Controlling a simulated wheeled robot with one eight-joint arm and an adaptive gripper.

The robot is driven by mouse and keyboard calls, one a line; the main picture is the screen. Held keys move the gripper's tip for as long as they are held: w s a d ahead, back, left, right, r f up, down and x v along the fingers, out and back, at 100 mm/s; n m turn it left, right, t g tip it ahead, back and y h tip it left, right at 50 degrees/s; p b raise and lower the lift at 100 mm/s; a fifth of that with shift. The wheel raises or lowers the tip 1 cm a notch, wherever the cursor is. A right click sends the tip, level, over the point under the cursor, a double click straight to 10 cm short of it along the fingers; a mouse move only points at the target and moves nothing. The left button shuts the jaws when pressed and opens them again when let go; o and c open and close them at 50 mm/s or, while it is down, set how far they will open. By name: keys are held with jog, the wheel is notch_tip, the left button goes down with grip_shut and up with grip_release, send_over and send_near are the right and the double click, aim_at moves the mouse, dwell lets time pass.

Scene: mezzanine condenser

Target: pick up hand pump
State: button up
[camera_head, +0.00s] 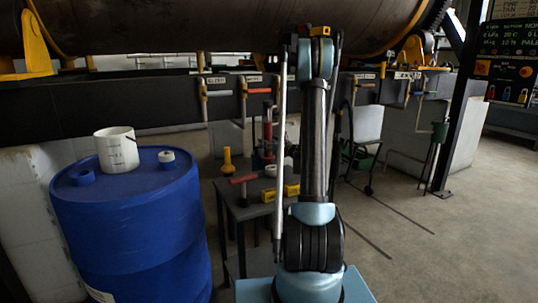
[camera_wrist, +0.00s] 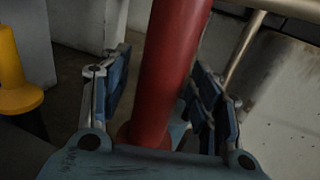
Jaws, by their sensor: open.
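The hand pump appears as a red upright cylinder (camera_wrist: 174,62) filling the middle of the wrist view, slightly tilted in the picture. In the head view a red upright pump body (camera_head: 267,132) with a dark shaft and red crossbar stands at the back of the small table. My gripper (camera_wrist: 160,88) is open, with one blue-padded finger on each side of the red cylinder. I cannot tell whether either finger touches it. In the head view the gripper is mostly hidden behind my arm.
A yellow flanged piece (camera_head: 228,161) stands left of the pump and shows in the wrist view (camera_wrist: 14,70). The dark table (camera_head: 250,210) also holds a red-handled tool (camera_head: 243,179) and a yellow block (camera_head: 291,191). A blue drum (camera_head: 130,225) stands left.

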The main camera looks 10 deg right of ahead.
grip_shut()
jog(key=shift+r, duration=0.1)
notch_tip(320, 180, up, 28)
jog(key=shift+f, duration=0.1)
dwell(0.9)
